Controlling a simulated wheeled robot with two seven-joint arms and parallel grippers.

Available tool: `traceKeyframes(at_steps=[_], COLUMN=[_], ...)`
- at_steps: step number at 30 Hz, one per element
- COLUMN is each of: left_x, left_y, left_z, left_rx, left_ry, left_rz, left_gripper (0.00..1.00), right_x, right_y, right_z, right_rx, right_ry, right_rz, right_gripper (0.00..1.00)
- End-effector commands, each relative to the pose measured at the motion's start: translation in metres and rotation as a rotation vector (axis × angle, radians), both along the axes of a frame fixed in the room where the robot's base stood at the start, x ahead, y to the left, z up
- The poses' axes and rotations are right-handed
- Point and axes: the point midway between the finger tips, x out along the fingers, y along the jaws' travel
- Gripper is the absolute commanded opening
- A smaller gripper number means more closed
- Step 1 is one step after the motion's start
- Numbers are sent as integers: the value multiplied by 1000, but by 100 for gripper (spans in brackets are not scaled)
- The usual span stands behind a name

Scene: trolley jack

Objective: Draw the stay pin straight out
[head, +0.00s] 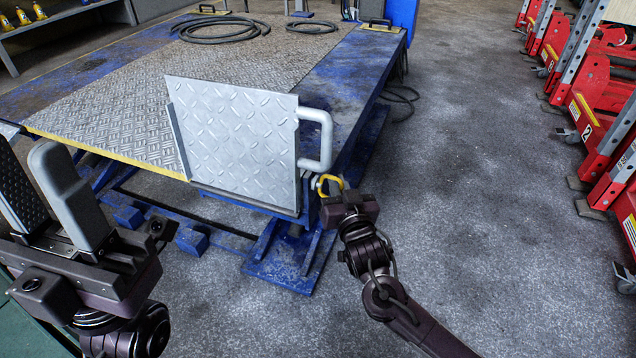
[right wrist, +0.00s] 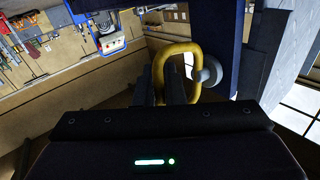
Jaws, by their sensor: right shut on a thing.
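The stay pin has a yellow ring handle (head: 331,181), at the lower right corner of an upright silver tread-plate flap (head: 235,135). In the right wrist view the yellow ring (right wrist: 196,50) stands beside a round grey pin end (right wrist: 210,72). My right gripper (head: 335,195) is shut on the ring's near side; its two dark fingers (right wrist: 167,72) show in the right wrist view. How far the pin sits in its hole is hidden. My left gripper (head: 27,150) is open and empty at the left, apart from the flap.
The flap has a light grey side handle (head: 322,140) just above the ring. The blue lift table (head: 360,75) stands behind, with hoses (head: 222,27) on top. Red jacks (head: 590,105) line the right side.

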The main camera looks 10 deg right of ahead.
Motion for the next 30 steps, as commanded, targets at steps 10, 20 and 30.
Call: traceKeyframes(at_steps=[10, 20, 30], left_x=[0, 0, 0], left_y=[0, 0, 0], left_z=[8, 16, 25], left_rx=[-1, -1, -1], left_ry=[-1, -1, 0], left_rz=[2, 1, 1], left_gripper=[36, 36, 36], right_x=[-6, -16, -25], right_y=[-10, -24, -38], right_z=[1, 3, 4], right_rx=[-1, 0, 2], right_ry=[-1, -3, -6], right_rz=[-2, -1, -3], right_gripper=[0, 0, 0])
